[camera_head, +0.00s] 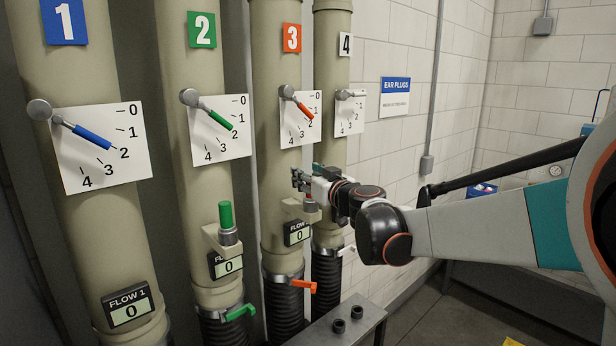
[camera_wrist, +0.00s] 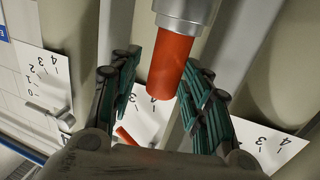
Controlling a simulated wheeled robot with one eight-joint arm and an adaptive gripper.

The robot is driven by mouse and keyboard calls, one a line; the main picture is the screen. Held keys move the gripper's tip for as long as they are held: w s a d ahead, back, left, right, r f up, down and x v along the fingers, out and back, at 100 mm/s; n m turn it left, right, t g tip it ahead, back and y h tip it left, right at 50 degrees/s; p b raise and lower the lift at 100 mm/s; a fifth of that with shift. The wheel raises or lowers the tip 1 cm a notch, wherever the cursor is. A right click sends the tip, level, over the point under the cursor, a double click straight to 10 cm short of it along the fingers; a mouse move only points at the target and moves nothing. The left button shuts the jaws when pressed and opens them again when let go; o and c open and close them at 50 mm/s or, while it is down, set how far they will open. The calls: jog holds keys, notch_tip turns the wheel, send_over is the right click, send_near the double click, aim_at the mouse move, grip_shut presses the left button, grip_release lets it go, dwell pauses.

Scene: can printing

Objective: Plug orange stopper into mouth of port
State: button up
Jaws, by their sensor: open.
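The orange stopper (camera_wrist: 172,65) is a plain cylinder joined to a silver metal collar (camera_wrist: 186,12) in the wrist view, which is upside down. My gripper (camera_wrist: 158,75) is open, with one teal-padded finger on each side of the stopper; I cannot tell whether either finger touches it. In the head view my gripper (camera_head: 304,182) is at pipe 3, just above its metal port (camera_head: 310,206).
A green stopper (camera_head: 226,214) stands upright on pipe 2's port. Pipe 3 has an orange dial handle (camera_head: 304,110) above my gripper and an orange lever (camera_head: 303,287) below. A grey bench (camera_head: 345,327) with two dark round holders stands below right. Pipe 4 (camera_head: 331,148) is close on the right.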

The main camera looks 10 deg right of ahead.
jog(key=v, duration=1.2)
jog(key=s+a+f+g+b, duration=0.1)
jog(key=s+f+g+b, duration=0.1)
jog(key=s+f+b, duration=0.55)
jog(key=s+f+g+h+b, duration=0.1)
jog(key=s+f+g+b, duration=0.2)
jog(key=f, duration=0.7)
jog(key=s+a+f+g+b, duration=0.1)
jog(key=s+f+b, duration=0.5)
jog(key=f, duration=0.2)
jog(key=s+d+f+m+g+h+b, duration=0.1)
jog(key=s+d+f+m+h+b, duration=0.1)
jog(key=s+d+f+b, duration=0.2)
jog(key=s+d+f+m+g+h+b, duration=0.2)
jog(key=s+d+f+b, duration=0.3)
jog(key=s+f, duration=0.5)
notch_tip(320, 180, down, 8)
jog(key=shift+s+r+h+b, duration=0.15)
jog(key=shift+s+h+b, duration=0.2)
jog(key=shift+h+b, duration=0.65)
